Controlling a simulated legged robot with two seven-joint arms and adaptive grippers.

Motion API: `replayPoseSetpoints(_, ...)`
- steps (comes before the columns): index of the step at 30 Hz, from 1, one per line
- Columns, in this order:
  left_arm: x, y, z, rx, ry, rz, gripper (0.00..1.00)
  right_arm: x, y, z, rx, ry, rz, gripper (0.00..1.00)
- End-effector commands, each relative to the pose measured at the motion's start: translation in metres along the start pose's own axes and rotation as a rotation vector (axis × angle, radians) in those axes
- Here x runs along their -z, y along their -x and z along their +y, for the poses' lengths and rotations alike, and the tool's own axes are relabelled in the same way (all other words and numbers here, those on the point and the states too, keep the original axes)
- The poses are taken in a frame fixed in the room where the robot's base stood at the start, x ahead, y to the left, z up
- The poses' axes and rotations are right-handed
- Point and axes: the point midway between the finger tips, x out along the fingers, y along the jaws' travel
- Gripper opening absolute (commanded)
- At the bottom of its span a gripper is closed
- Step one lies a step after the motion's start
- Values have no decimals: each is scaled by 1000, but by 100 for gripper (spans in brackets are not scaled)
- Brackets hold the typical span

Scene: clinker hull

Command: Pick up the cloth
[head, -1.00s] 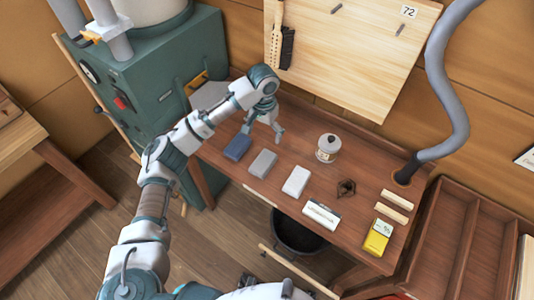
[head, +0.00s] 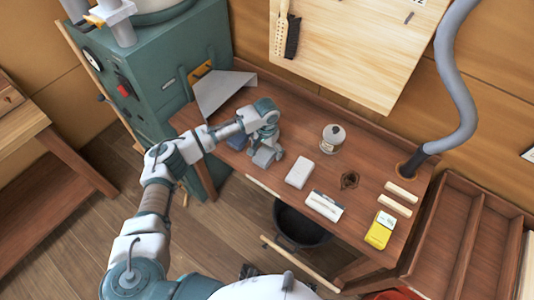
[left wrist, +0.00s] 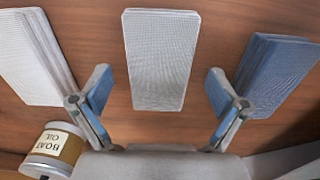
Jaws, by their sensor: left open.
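My left gripper (head: 265,156) is open above the bench, over the grey folded cloth. In the left wrist view the gripper (left wrist: 160,82) has one finger on each side of the grey folded cloth (left wrist: 160,50), which lies flat with a woven-looking face. The fingers do not grip it, and whether they touch the bench is unclear. The gripper hides this cloth in the head view. A blue folded piece (head: 235,143) lies to its left, partly hidden, and a white one (head: 299,172) to its right. My right gripper is out of view.
The bench (head: 285,140) also holds a jar of boat oil (head: 332,138), a brown crumpled thing (head: 349,180), a labelled white block (head: 324,205), a yellow packet (head: 380,230) and two pale wood strips (head: 399,194). A grey hose (head: 458,95) rises at the right.

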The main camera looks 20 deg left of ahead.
Motion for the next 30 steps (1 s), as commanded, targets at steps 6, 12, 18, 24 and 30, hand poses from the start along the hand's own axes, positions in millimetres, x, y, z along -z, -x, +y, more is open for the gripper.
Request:
replayPoseSetpoints(6,0,-11,0,0,-1,1,98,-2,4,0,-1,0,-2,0)
replayPoseSetpoints(12,0,-10,0,0,-1,1,80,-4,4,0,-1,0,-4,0)
replayPoseSetpoints(18,0,-10,0,0,-1,0,34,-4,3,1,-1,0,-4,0)
replayPoseSetpoints(24,0,-11,0,0,-1,0,33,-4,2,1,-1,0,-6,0)
replayPoseSetpoints(30,0,-6,1,0,-1,0,33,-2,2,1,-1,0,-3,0)
